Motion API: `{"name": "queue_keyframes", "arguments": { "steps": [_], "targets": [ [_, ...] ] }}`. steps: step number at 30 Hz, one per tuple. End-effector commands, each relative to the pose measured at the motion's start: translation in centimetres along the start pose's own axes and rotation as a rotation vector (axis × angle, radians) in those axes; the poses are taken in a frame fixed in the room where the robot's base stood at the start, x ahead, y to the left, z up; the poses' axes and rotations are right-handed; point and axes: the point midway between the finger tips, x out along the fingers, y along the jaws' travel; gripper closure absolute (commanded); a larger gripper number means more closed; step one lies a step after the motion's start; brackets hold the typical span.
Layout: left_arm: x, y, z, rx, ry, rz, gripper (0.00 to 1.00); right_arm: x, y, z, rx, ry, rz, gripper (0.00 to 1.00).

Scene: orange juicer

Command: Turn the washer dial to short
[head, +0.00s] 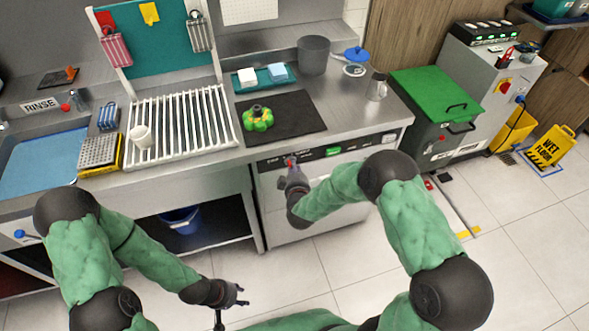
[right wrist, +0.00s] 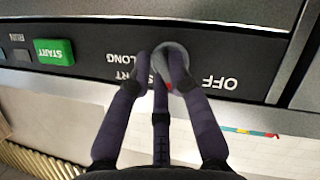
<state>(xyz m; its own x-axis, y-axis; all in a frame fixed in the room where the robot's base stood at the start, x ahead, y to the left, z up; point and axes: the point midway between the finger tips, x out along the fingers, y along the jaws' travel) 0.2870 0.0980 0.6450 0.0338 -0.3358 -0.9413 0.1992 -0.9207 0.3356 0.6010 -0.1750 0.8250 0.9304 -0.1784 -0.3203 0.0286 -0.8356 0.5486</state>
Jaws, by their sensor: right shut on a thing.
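The washer (head: 312,213) is a steel-fronted unit under the counter with a dark control strip. Its grey round dial (right wrist: 178,52) is partly hidden behind the fingers of my right gripper (right wrist: 168,62), which are shut on it. Upside-down labels OFF, LONG and a partly covered one ending in RT surround the dial. A bit of red shows between the fingers; I cannot tell exactly where the dial points. In the head view, my right gripper (head: 291,166) is at the strip's left part. My left gripper (head: 232,302) is open and empty, low over the floor.
A green START button (right wrist: 54,52) sits on the same strip. Above it, the counter holds a black mat (head: 297,112) with a green-and-orange object, and a white rack (head: 180,120). A green-lidded bin (head: 430,90) stands right of the washer.

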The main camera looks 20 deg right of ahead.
Motion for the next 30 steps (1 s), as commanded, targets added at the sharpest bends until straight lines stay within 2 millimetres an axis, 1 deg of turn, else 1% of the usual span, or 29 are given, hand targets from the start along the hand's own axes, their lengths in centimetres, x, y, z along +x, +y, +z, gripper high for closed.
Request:
{"name": "queue_keyframes", "arguments": {
  "steps": [8, 18, 24, 30],
  "targets": [
    [0.6, -0.2, 0.0, 0.0, 0.0, 0.0, 0.6, 0.1, 0.2, 0.2, 0.236, 0.001, -0.096, 1.0],
    [2.7, -1.0, -0.1, 0.0, 0.0, 0.0, 0.6, 0.2, 0.1, 0.6, 0.517, 0.0, -0.214, 1.0],
    [3.9, -1.4, -0.1, 0.0, 0.0, 0.0, 0.6, 0.2, 0.1, 0.6, 0.644, 0.001, -0.266, 1.0],
    [4.7, -1.7, -0.2, 0.0, 0.0, 0.0, 0.6, 0.2, 0.1, 0.6, 0.727, 0.0, -0.302, 1.0]
  ]
}}
